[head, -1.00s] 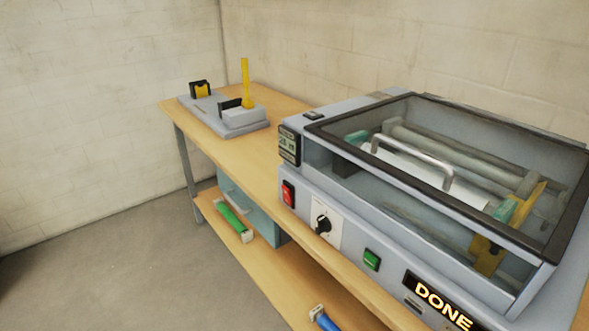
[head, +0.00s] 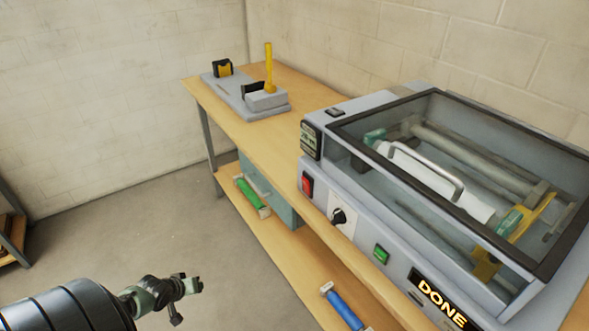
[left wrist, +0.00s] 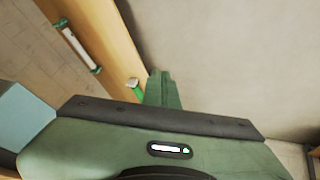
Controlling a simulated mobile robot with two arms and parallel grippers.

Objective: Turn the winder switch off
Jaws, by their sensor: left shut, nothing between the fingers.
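The grey laminator (head: 345,165) stands on the wooden bench with its clear lid (head: 460,150) down. Its front has a red rocker switch (head: 308,184), a black knob (head: 339,216), a green button (head: 381,254) and a lit DONE display (head: 438,299). A small dark switch (head: 335,112) sits on its top left. I cannot read which one is the winder switch. My left gripper (head: 192,285) is shut and empty, low at the left, well apart from the laminator. Its closed fingers show in the left wrist view (left wrist: 162,88). My right gripper is out of view.
A grey fixture (head: 245,97) with a yellow upright stands at the bench's far end. A green roll (head: 251,196), a blue roll (head: 343,308) and a teal box (head: 284,207) are on the lower shelf (head: 290,255). The floor left of the bench is clear.

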